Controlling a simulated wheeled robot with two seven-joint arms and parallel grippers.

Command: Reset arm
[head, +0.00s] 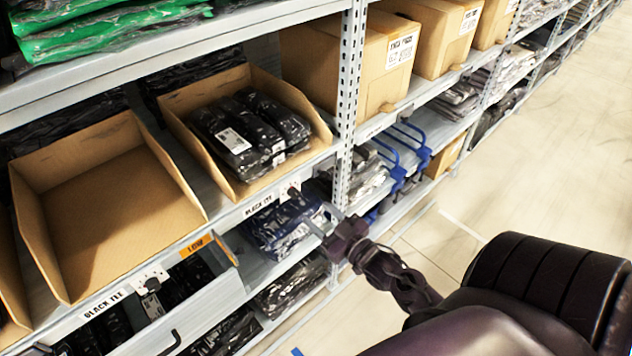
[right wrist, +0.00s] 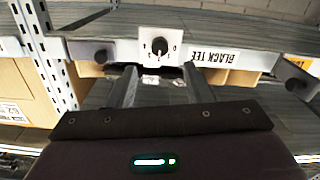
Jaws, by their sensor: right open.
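My right gripper (head: 318,217) is open and empty in front of the shelf rack, just below the shelf edge labelled BLACK TEE. In the right wrist view its two fingers (right wrist: 160,72) stand apart with nothing between them. A white plate with a black knob (right wrist: 158,46) is on the shelf edge just beyond the fingertips. The same plate shows in the head view (head: 290,190), up and left of the gripper. My left gripper is not in view.
An empty cardboard bin (head: 100,215) and a bin of black bagged garments (head: 250,135) stand on the shelf. A perforated metal post (head: 347,95) rises close to my right gripper. Closed cartons (head: 350,65) stand beyond it. The floor (head: 530,150) at right is clear.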

